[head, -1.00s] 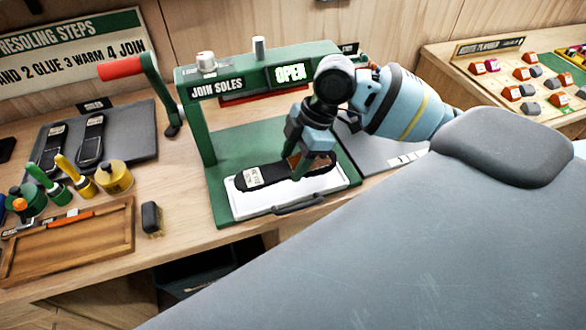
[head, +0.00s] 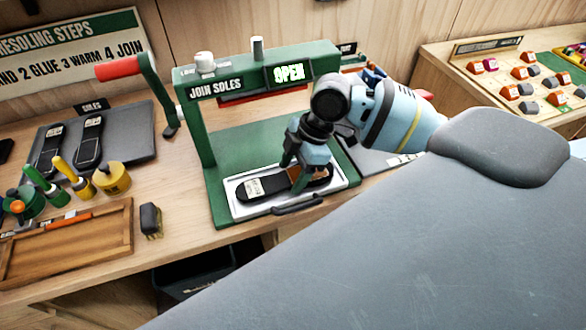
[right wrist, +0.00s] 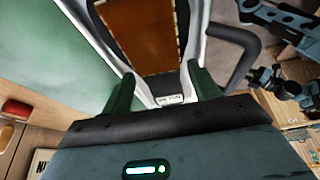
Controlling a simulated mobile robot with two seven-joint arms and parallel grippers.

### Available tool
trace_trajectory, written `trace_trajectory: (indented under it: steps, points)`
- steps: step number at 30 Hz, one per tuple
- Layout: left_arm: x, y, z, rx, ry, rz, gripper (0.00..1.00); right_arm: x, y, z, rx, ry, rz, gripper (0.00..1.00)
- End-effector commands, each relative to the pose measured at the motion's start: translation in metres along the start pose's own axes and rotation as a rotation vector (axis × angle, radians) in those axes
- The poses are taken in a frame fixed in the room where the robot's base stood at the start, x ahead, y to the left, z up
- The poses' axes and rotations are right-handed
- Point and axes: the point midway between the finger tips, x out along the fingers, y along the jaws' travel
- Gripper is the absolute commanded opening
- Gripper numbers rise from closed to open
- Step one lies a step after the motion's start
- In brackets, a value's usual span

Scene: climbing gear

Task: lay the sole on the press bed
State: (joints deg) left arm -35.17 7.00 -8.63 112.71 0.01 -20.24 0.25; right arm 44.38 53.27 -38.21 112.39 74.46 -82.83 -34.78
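The sole (head: 262,187), black with a pale label and a brown patch, lies flat in the press bed (head: 236,211), a white-rimmed tray under the green press. Its brown face also shows in the right wrist view (right wrist: 143,32), with the white rim along both sides. My right gripper (head: 292,178) is low over the right part of the sole. In the right wrist view its green fingers (right wrist: 163,88) stand wide apart, with visible space between them and the sole.
The green press frame (head: 203,135) rises around the bed, its display reading OPEN. A red-handled lever (head: 118,68) stands at its left. A dark handle (head: 298,205) is at the bed's front. More soles (head: 88,142) lie on a grey mat (head: 135,120), left. A small brush (head: 150,220) stands near the front edge.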

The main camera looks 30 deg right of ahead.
Motion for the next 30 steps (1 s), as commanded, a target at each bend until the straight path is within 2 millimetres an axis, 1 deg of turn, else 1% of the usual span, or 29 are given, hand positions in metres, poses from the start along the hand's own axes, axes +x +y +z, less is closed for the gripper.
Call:
trace_trajectory:
  steps: [5, 8, 11, 15, 21, 27, 30]
  points:
    - [0.0, -0.001, 0.0, 0.006, -0.001, 0.0, 0.33, -0.003, 0.0, 0.0, 0.0, 0.0, 0.001, 0.61]
    - [0.0, -0.002, -0.001, 0.006, 0.001, 0.0, 0.33, -0.011, 0.001, 0.0, 0.0, -0.001, 0.004, 0.61]
    - [-0.001, -0.002, -0.002, 0.006, 0.004, -0.001, 0.33, -0.027, 0.001, -0.001, 0.0, 0.0, 0.005, 0.61]
    - [-0.001, -0.002, -0.005, 0.007, 0.01, -0.001, 0.33, -0.056, 0.001, -0.001, 0.0, 0.0, 0.005, 0.61]
    - [-0.001, -0.001, -0.009, 0.003, 0.017, -0.003, 0.33, -0.093, 0.001, -0.001, 0.001, 0.0, 0.004, 0.61]
    - [-0.001, 0.0, -0.01, -0.002, 0.018, -0.003, 0.33, -0.115, 0.001, -0.001, 0.001, 0.001, 0.0, 0.61]
    - [-0.001, 0.0, -0.009, -0.003, 0.018, -0.004, 0.33, -0.12, 0.001, -0.001, 0.001, 0.0, -0.001, 0.61]
